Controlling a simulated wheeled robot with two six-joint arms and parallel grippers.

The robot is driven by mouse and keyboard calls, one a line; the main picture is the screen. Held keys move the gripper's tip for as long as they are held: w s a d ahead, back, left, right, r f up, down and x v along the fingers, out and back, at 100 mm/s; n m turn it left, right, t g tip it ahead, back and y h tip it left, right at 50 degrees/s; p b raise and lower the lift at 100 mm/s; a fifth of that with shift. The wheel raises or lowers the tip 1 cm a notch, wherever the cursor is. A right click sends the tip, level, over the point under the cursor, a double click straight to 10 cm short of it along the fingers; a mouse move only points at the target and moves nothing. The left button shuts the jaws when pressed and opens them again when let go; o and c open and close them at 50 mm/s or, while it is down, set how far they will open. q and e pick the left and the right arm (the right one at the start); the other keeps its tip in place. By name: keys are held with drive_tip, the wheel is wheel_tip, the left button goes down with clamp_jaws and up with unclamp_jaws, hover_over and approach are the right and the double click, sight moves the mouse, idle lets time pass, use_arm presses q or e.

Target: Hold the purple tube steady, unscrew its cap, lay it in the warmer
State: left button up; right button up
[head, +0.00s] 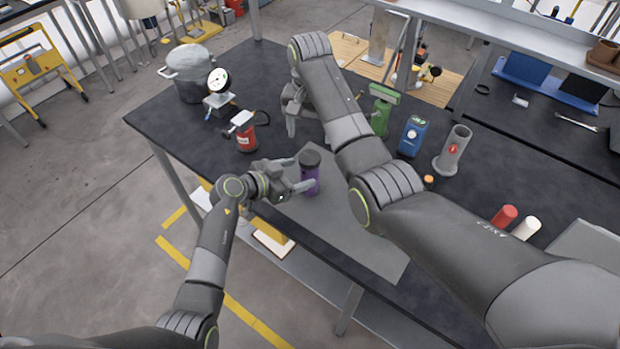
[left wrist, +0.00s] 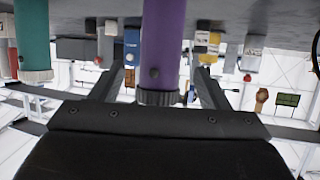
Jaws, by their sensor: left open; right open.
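The purple tube (head: 310,181) stands upright on the grey mat (head: 350,232), with its dark cap (head: 310,158) on top. My left gripper (head: 303,173) is open at the tube, one finger on each side. The left wrist view, upside down, shows the purple tube (left wrist: 164,45) between the spread fingers, its ribbed cap (left wrist: 158,97) at the lower end; whether they touch it I cannot tell. My right gripper (head: 298,108) is open and empty above the table behind the tube, partly hidden by its own arm. A grey open cylinder with a red badge (head: 453,150) may be the warmer.
A red canister (head: 245,136), a gauge (head: 219,82) and a pot (head: 188,70) stand at the left. A green device (head: 381,112) and blue box (head: 412,135) stand behind my right arm. Red (head: 503,217) and white (head: 526,229) cylinders are at right. The mat's front is clear.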

sight(302, 171)
use_arm(q)
drive_tip(key=x, duration=0.3)
drive_tip(key=shift+w+d, duration=0.1)
use_arm(e)
drive_tip(key=shift+a, duration=0.1)
use_arm(q)
drive_tip(key=shift+x, duration=0.9)
clamp_jaws()
use_arm(e)
drive_tip(key=m, duration=0.9)
drive_tip(key=shift+f, duration=4)
